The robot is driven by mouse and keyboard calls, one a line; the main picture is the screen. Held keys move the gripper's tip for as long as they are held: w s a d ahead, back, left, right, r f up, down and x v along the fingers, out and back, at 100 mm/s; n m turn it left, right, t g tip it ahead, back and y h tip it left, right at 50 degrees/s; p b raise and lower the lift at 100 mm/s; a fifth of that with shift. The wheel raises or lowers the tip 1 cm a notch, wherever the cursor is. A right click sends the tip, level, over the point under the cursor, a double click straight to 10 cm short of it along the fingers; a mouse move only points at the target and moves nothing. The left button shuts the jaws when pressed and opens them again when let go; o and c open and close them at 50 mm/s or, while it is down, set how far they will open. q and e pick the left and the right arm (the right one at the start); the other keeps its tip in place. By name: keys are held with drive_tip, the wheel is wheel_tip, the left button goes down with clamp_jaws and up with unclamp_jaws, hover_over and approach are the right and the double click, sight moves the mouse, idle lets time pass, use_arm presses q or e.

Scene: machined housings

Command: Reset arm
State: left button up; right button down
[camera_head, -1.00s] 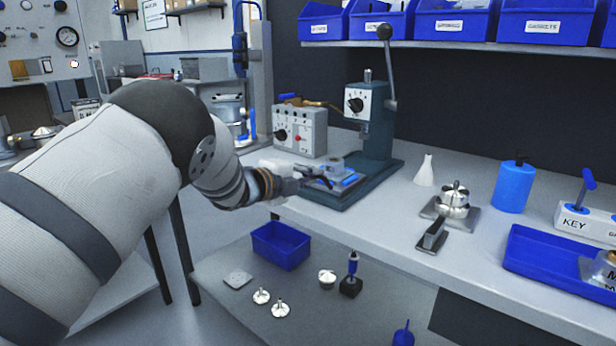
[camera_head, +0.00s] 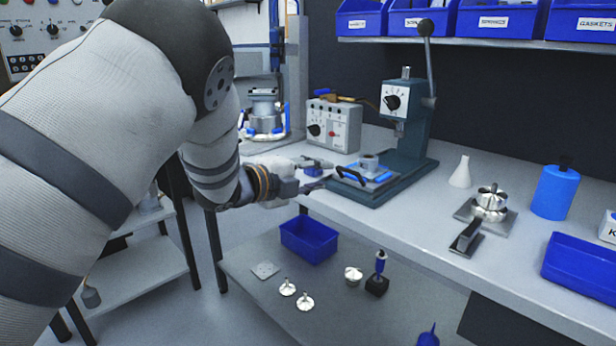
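My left arm comes in from the left. Its gripper (camera_head: 318,175) is at the front edge of the workbench, just left of the green press (camera_head: 405,150). The dark fingers are small and partly overlap; I cannot tell how far apart they are. A metal housing (camera_head: 369,163) sits in a fixture with blue pads (camera_head: 381,178) on the press base. The gripper appears clear of the fixture, to its left. My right gripper is not in view.
A grey control box (camera_head: 333,125) stands behind the gripper. A white cone (camera_head: 461,172), a metal part on a plate (camera_head: 490,203) and a blue bottle (camera_head: 555,190) stand to the right. A blue bin (camera_head: 309,240) and small metal parts (camera_head: 304,302) lie on the lower shelf.

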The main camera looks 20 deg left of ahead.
use_arm(q)
drive_tip(key=v, duration=0.3)
drive_tip(key=shift+s+a, duration=0.1)
drive_tip(key=shift+s, duration=0.1)
drive_tip(key=s+f+n+g+y+p, duration=0.1)
drive_tip(key=s+f+n+g+y, duration=0.15)
drive_tip(key=s+f+n, duration=0.6)
drive_tip(key=s+f+n+g+y+p, duration=0.15)
drive_tip(key=s+f+n+g, duration=0.25)
drive_tip(key=s+f, duration=0.95)
drive_tip(key=s+d+f+n+g, duration=0.1)
drive_tip(key=s+f+n+g, duration=0.2)
drive_tip(key=s, duration=0.7)
drive_tip(key=s+d+f+n+g+y, duration=0.1)
drive_tip(key=s+f+n+g, duration=0.3)
drive_tip(key=s, duration=0.7)
drive_tip(key=s+d+f+n+g, duration=0.2)
drive_tip(key=s+f+n+g, duration=0.1)
drive_tip(key=s, duration=0.7)
drive_tip(key=shift+s+d+f+g, duration=0.2)
drive_tip(key=shift+s+f+g, duration=0.2)
drive_tip(key=shift+f, duration=0.4)
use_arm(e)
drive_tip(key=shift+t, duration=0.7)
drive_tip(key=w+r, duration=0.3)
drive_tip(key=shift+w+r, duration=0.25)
